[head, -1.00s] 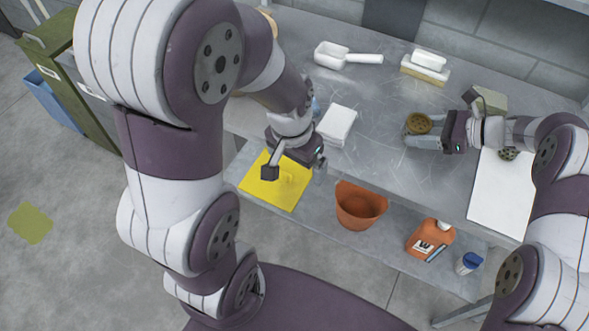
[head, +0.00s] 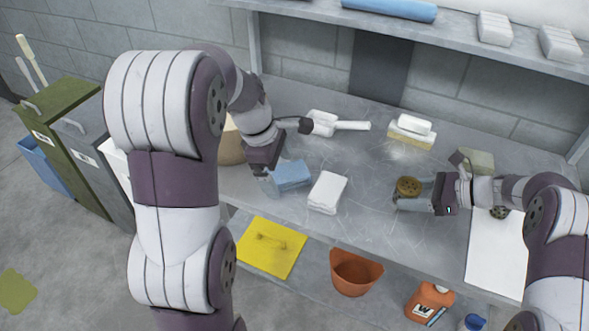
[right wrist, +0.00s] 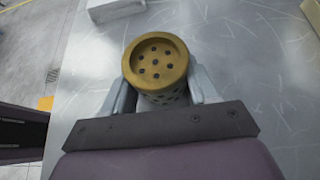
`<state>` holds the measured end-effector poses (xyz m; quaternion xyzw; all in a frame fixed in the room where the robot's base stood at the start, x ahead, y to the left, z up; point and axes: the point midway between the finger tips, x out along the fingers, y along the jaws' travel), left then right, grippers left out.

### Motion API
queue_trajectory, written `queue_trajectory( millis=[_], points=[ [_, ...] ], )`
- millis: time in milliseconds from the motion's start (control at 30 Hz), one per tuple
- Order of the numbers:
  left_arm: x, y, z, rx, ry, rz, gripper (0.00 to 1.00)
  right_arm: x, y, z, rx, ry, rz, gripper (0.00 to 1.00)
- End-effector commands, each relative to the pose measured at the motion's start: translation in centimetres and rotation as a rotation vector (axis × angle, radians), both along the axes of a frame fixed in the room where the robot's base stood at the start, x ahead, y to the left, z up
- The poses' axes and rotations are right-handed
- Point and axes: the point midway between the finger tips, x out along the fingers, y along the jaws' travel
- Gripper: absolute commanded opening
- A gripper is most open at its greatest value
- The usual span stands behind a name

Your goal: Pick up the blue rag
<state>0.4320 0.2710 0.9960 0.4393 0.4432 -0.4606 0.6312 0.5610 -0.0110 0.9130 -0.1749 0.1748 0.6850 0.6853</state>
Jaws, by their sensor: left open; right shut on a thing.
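The blue rag (head: 290,175) lies folded on the metal bench, left of a folded white cloth (head: 328,191). My left gripper (head: 262,170) is open at the rag's left end, pointing down. Its fingertips are small and partly hidden, and I cannot tell whether they touch the rag. My right gripper (head: 412,194) is shut on a brass-topped reel (head: 408,186) over the right half of the bench. In the right wrist view the reel's round, holed brass top (right wrist: 156,62) sits between the two fingers.
A white scoop (head: 335,123) lies behind the rag. A sponge with a white block (head: 411,130) stands further right, and a white board (head: 492,250) lies at the right. A lower shelf holds a yellow sheet (head: 270,247), an orange pot (head: 355,272) and an orange bottle (head: 430,302).

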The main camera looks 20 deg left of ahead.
Motion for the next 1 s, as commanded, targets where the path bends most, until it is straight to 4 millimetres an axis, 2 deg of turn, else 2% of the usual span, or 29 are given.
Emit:
queue_trajectory(
  millis=[33, 100, 233, 367, 500, 667, 900, 1000],
  points=[
    [1.2, 1.6, 0.7, -0.055, 0.009, 0.164, 1.00, 0.0, 0.0, -0.1, -0.001, 0.001, 0.000, 0.41],
    [2.4, 3.1, 1.6, -0.129, 0.028, 0.358, 1.00, 0.0, 0.0, -0.1, -0.001, 0.001, 0.000, 0.41],
    [3.6, 4.6, 2.5, -0.209, 0.049, 0.549, 1.00, 0.0, 0.0, -0.1, -0.001, 0.003, 0.001, 0.41],
    [4.2, 4.3, 1.2, -0.224, 0.056, 0.583, 1.00, -0.1, 0.0, -0.1, -0.001, 0.003, 0.001, 0.41],
    [5.0, 3.5, -1.7, -0.221, 0.058, 0.579, 1.00, 0.0, 0.0, -0.1, -0.001, 0.002, 0.000, 0.41],
    [5.6, 2.9, -3.6, -0.220, 0.056, 0.578, 1.00, 0.0, 0.0, -0.1, -0.001, 0.001, 0.000, 0.41],
    [6.8, 1.8, -7.5, -0.220, 0.055, 0.577, 1.00, 0.0, 0.0, -0.1, -0.001, 0.001, 0.000, 0.41],
    [7.1, 1.6, -8.2, -0.219, 0.054, 0.577, 1.00, 0.0, 0.0, -0.1, -0.001, 0.001, 0.000, 0.41]
  ],
)
